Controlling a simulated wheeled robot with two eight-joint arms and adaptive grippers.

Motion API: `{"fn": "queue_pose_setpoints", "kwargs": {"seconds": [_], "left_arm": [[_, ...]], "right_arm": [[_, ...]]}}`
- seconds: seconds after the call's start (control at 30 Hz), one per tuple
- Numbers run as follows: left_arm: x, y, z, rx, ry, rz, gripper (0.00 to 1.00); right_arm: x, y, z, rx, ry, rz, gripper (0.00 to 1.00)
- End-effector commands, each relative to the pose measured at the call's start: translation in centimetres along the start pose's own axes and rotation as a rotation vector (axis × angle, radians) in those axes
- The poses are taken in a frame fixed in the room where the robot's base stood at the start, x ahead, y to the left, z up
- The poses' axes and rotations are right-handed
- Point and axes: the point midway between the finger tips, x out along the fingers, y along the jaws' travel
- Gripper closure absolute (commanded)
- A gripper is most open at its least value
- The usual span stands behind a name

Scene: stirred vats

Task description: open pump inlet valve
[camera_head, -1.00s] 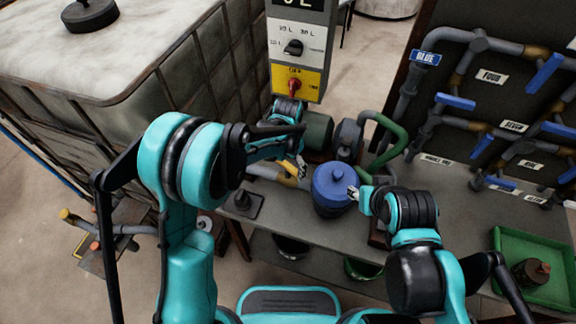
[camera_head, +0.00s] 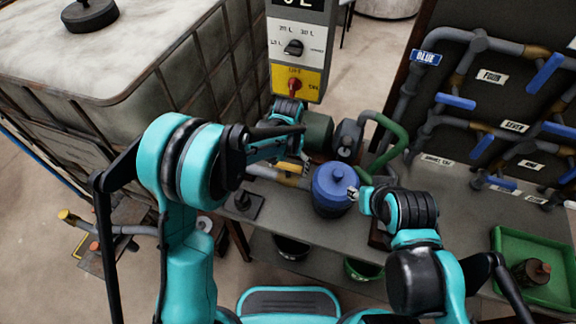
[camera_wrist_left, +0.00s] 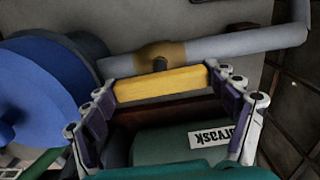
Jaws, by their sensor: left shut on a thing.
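The pump inlet valve has a yellow bar handle (camera_wrist_left: 160,84) on a brownish valve body (camera_wrist_left: 160,53) in a grey pipe (camera_wrist_left: 240,43). In the wrist view the handle lies roughly along the pipe. My left gripper (camera_wrist_left: 165,105) is shut on the handle, with a finger at each end of it. In the head view the handle (camera_head: 292,167) is partly hidden by my left gripper (camera_head: 300,158). The green pump motor (camera_head: 318,130) is just behind. My right gripper (camera_head: 353,194) is beside the blue lidded vessel (camera_head: 331,186); its jaws are too small to read.
A control box with a red knob (camera_head: 294,85) stands behind my left gripper. A green hose (camera_head: 392,140) and a pipe panel with blue handles (camera_head: 545,72) are at right. A green tray (camera_head: 510,250) sits on the bench's right. A large tank (camera_head: 130,50) fills the left.

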Motion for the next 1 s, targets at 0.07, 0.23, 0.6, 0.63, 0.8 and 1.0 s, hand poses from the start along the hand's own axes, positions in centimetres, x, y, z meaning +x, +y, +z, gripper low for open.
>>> {"fn": "queue_pose_setpoints", "kwargs": {"seconds": [0.07,0.23,0.6,0.63,0.8,1.0], "left_arm": [[0.0,0.0,0.0,-0.003,-0.001,0.001,0.43],[0.0,0.0,0.0,-0.003,-0.001,0.001,0.43],[0.0,0.0,0.0,-0.001,0.000,0.000,0.00],[0.0,0.0,0.0,-0.001,0.000,0.000,0.00],[-1.4,0.0,0.0,-0.001,0.000,0.000,0.00],[-5.6,0.0,0.0,-0.001,0.000,0.000,0.00]], "right_arm": [[0.0,0.0,0.0,0.000,0.000,0.000,0.60],[0.0,0.0,0.0,0.000,0.000,0.000,0.60],[0.0,0.0,0.0,0.000,0.000,0.000,0.60],[0.0,0.0,0.0,0.000,0.000,0.000,0.60],[0.0,0.0,0.0,0.000,0.000,0.000,0.60],[0.0,0.0,0.0,0.000,0.000,0.000,0.60]]}}
